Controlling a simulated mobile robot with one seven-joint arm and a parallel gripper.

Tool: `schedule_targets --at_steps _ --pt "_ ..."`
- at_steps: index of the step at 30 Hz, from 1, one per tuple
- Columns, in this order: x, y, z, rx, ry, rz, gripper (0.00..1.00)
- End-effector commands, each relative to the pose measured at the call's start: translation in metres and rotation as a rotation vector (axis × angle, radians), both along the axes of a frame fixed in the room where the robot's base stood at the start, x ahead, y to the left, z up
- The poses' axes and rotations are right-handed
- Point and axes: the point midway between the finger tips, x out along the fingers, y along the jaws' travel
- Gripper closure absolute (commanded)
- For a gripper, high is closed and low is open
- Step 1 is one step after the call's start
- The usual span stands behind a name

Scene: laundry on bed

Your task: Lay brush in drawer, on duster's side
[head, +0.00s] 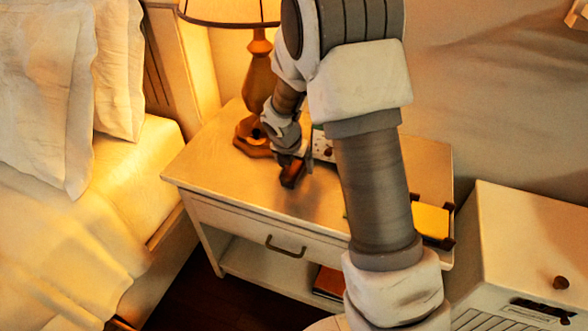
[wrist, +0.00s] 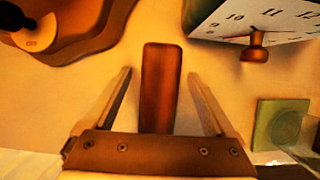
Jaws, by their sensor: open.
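A long, reddish-brown wooden piece (wrist: 161,85), which looks like the brush, lies on the nightstand top (head: 225,160). In the wrist view it is between the two spread fingers of my gripper (wrist: 160,76), with a gap on each side. In the head view my gripper (head: 291,168) is low over the nightstand, just right of the lamp base, and largely blends with the dark piece. The drawer (head: 240,228) with its dark handle (head: 286,248) is shut. The duster is not seen and the drawer's inside is hidden.
The lamp (head: 258,85) stands close left of my gripper. A clock (wrist: 262,18) is close on the right, with a green coaster (wrist: 282,122) beyond. A yellow pad (head: 430,221) lies at the nightstand's right end. A white cabinet (head: 530,240) stands to the right, the bed (head: 90,220) left.

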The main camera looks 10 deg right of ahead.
Motion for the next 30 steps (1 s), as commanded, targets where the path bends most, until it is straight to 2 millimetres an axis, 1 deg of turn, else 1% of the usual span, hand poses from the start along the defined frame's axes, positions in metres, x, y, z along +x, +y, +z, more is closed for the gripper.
schedule_targets --at_steps 3,4,8,9,11,12,14,15,17,18,19,26,30 --pt "0.0 0.0 0.0 0.0 0.0 0.0 0.1" --pt "0.0 0.0 0.0 0.0 0.0 0.0 0.14" --pt "0.0 0.0 0.0001 0.0 0.0 0.0 0.37" --pt "0.0 0.0 0.0001 0.0 0.0 0.0 0.44" --pt "0.0 0.0 0.0001 0.0 0.0 0.0 0.55" --pt "0.0 0.0 0.0001 0.0 0.0 0.0 0.62" --pt "0.0 0.0 0.0002 0.0 0.0 0.0 0.73" --pt "0.0 0.0 0.0002 0.0 0.0 0.0 0.8" --pt "0.0001 0.0001 0.0002 0.0 0.0 0.0 0.91" --pt "0.0001 0.0001 0.0002 0.0 0.0 0.0 0.98" --pt "0.0001 0.0 0.0003 0.0 0.0 0.0 1.0" --pt "0.0003 0.0 0.0007 0.0 -0.001 0.0 1.0" --pt "0.0006 0.0001 0.0046 0.0 -0.003 0.001 1.0"
